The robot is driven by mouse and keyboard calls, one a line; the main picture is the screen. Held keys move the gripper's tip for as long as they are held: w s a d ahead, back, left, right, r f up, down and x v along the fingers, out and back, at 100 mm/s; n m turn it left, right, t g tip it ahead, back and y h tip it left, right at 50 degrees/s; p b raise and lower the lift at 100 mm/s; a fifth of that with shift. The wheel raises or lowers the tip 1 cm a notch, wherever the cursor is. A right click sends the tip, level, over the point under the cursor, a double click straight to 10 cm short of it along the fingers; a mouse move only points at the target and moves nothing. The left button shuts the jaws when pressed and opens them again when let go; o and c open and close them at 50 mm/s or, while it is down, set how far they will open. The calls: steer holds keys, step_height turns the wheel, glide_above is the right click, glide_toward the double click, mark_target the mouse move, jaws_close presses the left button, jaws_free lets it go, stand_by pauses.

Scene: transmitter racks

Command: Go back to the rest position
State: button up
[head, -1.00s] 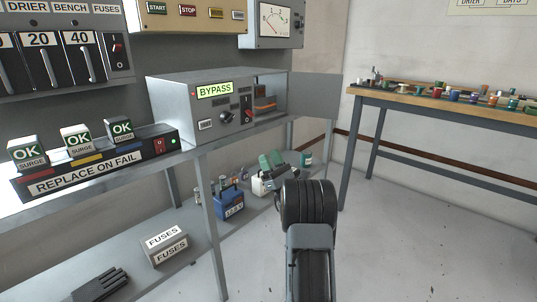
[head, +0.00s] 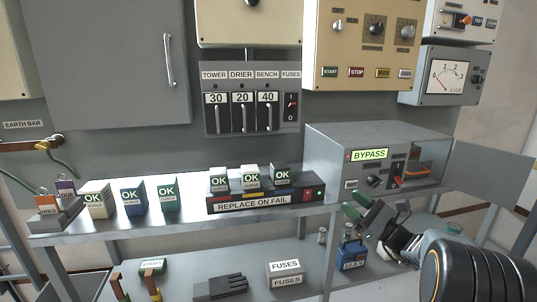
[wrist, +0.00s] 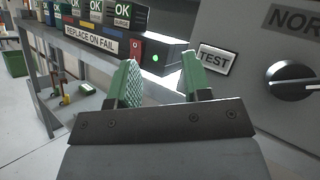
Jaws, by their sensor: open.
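My gripper (head: 362,212) is in the head view at the right, in front of the shelf edge and below the grey bypass box (head: 325,165). Its green fingers are apart with nothing between them. In the wrist view the two green fingers (wrist: 158,85) are spread and empty. The black surge strip (wrist: 92,42) lies beyond them, and the grey box face with a TEST label and a black knob (wrist: 291,80) is at the right.
The surge strip (head: 262,204) holds several OK modules. More OK modules (head: 132,201) and padlocks (head: 48,206) stand to its left on the shelf. A fuses box (head: 285,274) and blue battery (head: 354,254) are on the lower shelf. The bypass box door (head: 488,172) hangs open.

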steer(key=s+a+r+n+g+h+p, duration=0.3)
steer(key=s+a+r+n+g+p, duration=0.2)
steer(key=s+a+g+p, duration=0.15)
steer(key=s+a+r+n+g+h+p, duration=0.2)
steer(key=s+a+r+n+g+p, duration=0.2)
steer(key=s+a+n+g+p, duration=0.25)
steer(key=s+d+r+n+t+h+p, duration=0.1)
steer(key=s+d+r+n+h+p, duration=0.4)
steer(key=s+r+n+h+p, duration=0.4)
steer(key=s+n+h+p, duration=0.1)
steer(key=h+p, duration=0.2)
steer(key=p, duration=0.4)
steer(key=shift+d+r+t+h, duration=0.15)
steer(key=shift+r+t+h, duration=0.15)
steer(key=shift+t, duration=0.1)
steer(key=shift+s, duration=0.1)
steer(key=shift+c, duration=0.3)
